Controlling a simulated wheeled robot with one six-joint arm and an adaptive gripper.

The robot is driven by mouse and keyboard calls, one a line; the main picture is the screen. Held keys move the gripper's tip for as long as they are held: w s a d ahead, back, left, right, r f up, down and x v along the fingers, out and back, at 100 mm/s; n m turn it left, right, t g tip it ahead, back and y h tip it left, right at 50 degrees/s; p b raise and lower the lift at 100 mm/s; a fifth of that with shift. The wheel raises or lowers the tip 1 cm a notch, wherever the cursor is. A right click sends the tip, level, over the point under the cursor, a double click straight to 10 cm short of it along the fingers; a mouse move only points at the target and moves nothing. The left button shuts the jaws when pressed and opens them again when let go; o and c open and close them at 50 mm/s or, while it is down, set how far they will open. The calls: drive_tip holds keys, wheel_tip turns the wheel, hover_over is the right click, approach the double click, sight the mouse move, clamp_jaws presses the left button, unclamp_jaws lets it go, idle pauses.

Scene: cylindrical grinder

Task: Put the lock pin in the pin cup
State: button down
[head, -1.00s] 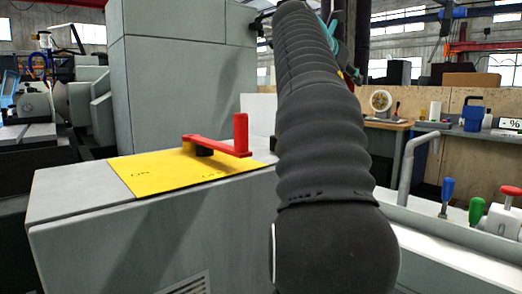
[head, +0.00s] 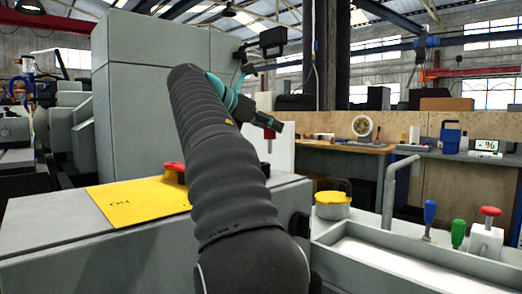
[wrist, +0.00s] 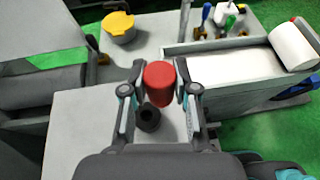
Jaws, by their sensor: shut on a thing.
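The lock pin, with a round red head (wrist: 159,78), is between the two fingers of my gripper (wrist: 160,70) in the wrist view. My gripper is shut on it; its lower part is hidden. In the head view my gripper (head: 272,126) is partly hidden behind my arm, and a bit of red shows under it. A round grey cup with a yellow top (head: 332,206), likely the pin cup, stands right of the grey cabinet. It shows at the upper left in the wrist view (wrist: 118,26), apart from the pin. A black round socket (wrist: 148,119) sits below the pin.
A grey bent pipe (head: 395,185), a tray (head: 400,265) and blue, green and red-topped handles (head: 458,233) stand to the right.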

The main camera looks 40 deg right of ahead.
drive_tip(key=shift+w+a+f+b, duration=0.1)
drive_tip(key=shift+w+f+b, duration=0.35)
drive_tip(key=shift+f, duration=0.5)
drive_tip(key=shift+w+a+f+b, duration=0.1)
drive_tip(key=shift+w+f+b, duration=0.25)
drive_tip(key=shift+f, duration=0.55)
drive_tip(key=shift+w+a+f+b, duration=0.1)
drive_tip(key=shift+w+f+b, duration=0.35)
drive_tip(key=shift+f, duration=0.5)
drive_tip(key=shift+f, duration=0.15)
drive_tip(key=c, duration=0.9)
unclamp_jaws()
